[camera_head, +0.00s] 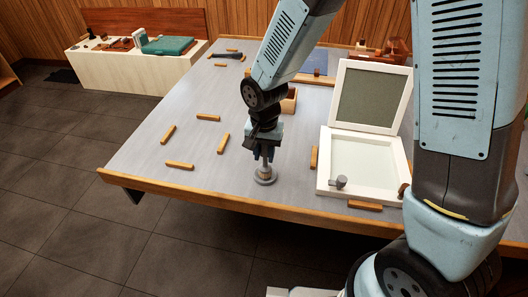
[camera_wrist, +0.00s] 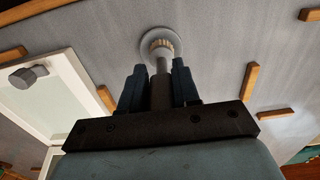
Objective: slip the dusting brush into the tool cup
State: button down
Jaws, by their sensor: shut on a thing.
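My gripper (camera_head: 264,152) points down over the front middle of the table, shut on the upright stem of the dusting brush (camera_wrist: 161,88). The stem shows between the two dark fingers in the wrist view. Below them is a pale ribbed collar and a round grey end (camera_head: 265,176), low at the tabletop; whether it touches I cannot tell. A small open wooden box (camera_head: 290,102) stands behind my gripper, partly hidden by the arm. It may be the tool cup, but I cannot tell for sure.
A white hinged case (camera_head: 324,168) lies open to the right, a grey knobbed piece (camera_head: 339,182) in it. Several short wooden bars (camera_head: 168,134) lie scattered about the table (camera_head: 135,160). A dark-headed tool (camera_head: 230,55) lies at the back.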

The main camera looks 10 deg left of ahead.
jog(key=shift+f, duration=0.55)
jog(key=c, duration=0.7)
grip_release()
jog(key=shift+c, duration=0.2)
notch_tip(320, 180, up, 18)
jog(key=shift+f, duration=0.2)
dwell(0.4)
jog(key=d+r+t, duration=0.1)
jog(key=d+r, duration=0.4)
jog(key=d, duration=0.4)
jog(key=d+r+t, duration=0.2)
jog(key=d+r, duration=0.3)
jog(key=d, duration=0.3)
jog(key=s+d+r+n+t, duration=0.1)
jog(key=s+d+r+t, duration=0.1)
jog(key=s+d, duration=0.7)
jog(key=d+r, duration=0.1)
jog(key=d, duration=0.3)
jog(key=shift+s+d+r+t, duration=0.2)
jog(key=shift+s+t, duration=0.1)
